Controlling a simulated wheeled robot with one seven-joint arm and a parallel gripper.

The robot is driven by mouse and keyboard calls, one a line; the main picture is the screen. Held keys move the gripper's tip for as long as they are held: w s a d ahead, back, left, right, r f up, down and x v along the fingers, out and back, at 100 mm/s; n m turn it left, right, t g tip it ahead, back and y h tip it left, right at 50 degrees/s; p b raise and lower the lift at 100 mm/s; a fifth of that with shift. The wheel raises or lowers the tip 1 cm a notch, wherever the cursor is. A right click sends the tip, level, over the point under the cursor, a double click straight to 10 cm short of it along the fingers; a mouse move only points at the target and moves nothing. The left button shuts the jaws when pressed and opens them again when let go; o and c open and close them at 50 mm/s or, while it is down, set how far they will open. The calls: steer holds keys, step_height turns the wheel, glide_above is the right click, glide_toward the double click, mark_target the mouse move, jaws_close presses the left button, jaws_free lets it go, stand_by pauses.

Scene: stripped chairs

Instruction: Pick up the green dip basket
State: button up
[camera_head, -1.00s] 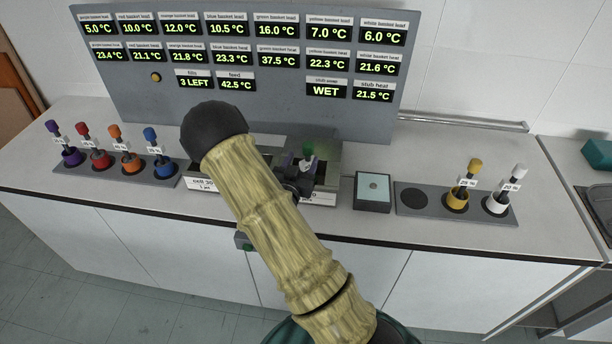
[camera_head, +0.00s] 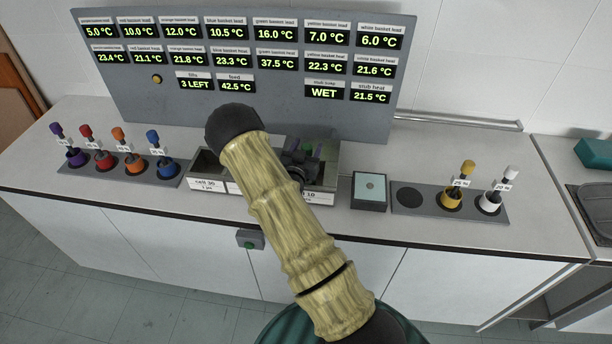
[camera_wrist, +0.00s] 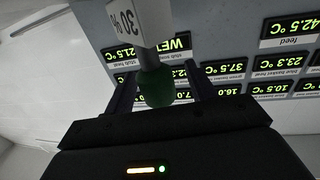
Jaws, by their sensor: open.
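My gripper (camera_wrist: 162,80) is open, with one dark finger on each side of the knob. I cannot tell whether either finger touches it. In the head view my gripper (camera_head: 302,166) is over the right-hand cell of the trough on the counter, and it and my arm hide most of the basket.
Purple, red, orange and blue baskets stand in a rack (camera_head: 120,172) at left. Yellow and white baskets stand in a right rack (camera_head: 425,207) beside an empty dark slot (camera_head: 409,196). A grey box (camera_head: 369,190) stands right of the trough. A display panel (camera_head: 240,115) rises behind.

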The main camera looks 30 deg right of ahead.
steer(key=shift+w+d, duration=0.25)
stand_by(0.3)
jaws_close()
